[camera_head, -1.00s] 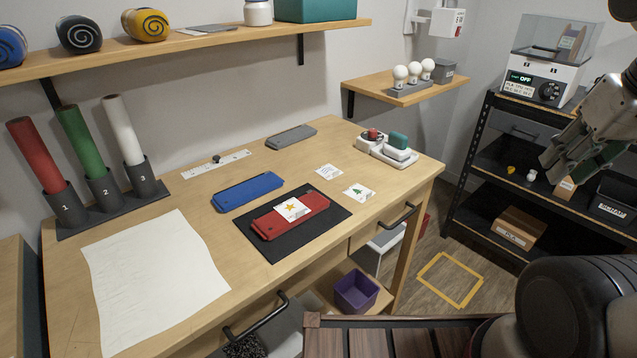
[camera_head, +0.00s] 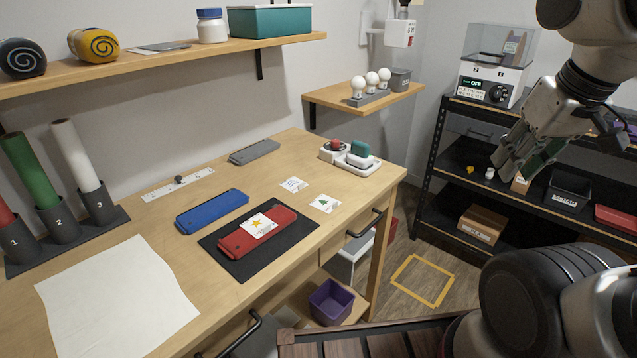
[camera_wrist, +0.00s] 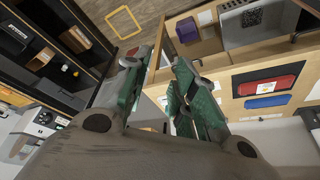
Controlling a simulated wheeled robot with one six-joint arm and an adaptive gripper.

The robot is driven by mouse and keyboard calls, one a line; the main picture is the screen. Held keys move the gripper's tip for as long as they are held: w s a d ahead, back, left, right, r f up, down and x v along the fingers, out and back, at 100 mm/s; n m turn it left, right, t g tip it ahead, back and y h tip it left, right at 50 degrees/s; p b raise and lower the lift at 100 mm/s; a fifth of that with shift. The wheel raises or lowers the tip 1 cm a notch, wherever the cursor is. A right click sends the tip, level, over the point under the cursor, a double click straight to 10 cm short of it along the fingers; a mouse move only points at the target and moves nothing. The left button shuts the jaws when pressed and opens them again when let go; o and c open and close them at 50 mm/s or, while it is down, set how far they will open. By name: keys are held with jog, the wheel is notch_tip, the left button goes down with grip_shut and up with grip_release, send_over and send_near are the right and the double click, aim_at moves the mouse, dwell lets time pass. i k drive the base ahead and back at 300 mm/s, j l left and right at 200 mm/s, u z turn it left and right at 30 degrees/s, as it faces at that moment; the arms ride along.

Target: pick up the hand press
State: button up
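I cannot tell for sure which object is the hand press. A likely one is the green-topped block with a white lower part (camera_head: 359,152), on a white base (camera_head: 372,170) near the table's right corner. A small red-topped piece (camera_head: 335,145) sits beside it at the left. My gripper (camera_head: 512,168) is well to the right of the table, in front of the black shelf, and touches none of these. In the wrist view, my gripper (camera_wrist: 160,62) shows its two green-padded fingers apart with nothing between them. The block is not clearly visible there.
The wooden table (camera_head: 150,225) also bears a red case (camera_head: 280,220) on a black mat, a blue case (camera_head: 212,210), a grey case (camera_head: 254,151) and a paper sheet (camera_head: 115,300). A wall shelf (camera_head: 320,97) with white bulbs is above. A black shelf rack (camera_head: 440,175) stands right.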

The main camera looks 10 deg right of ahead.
aim_at(360, 157)
jog(key=i+l+u, duration=0.2)
jog(key=u, duration=0.2)
jog(key=i+l+u, duration=0.15)
jog(key=u, duration=0.2)
jog(key=i+l+u, duration=0.1)
jog(key=l+u, duration=0.3)
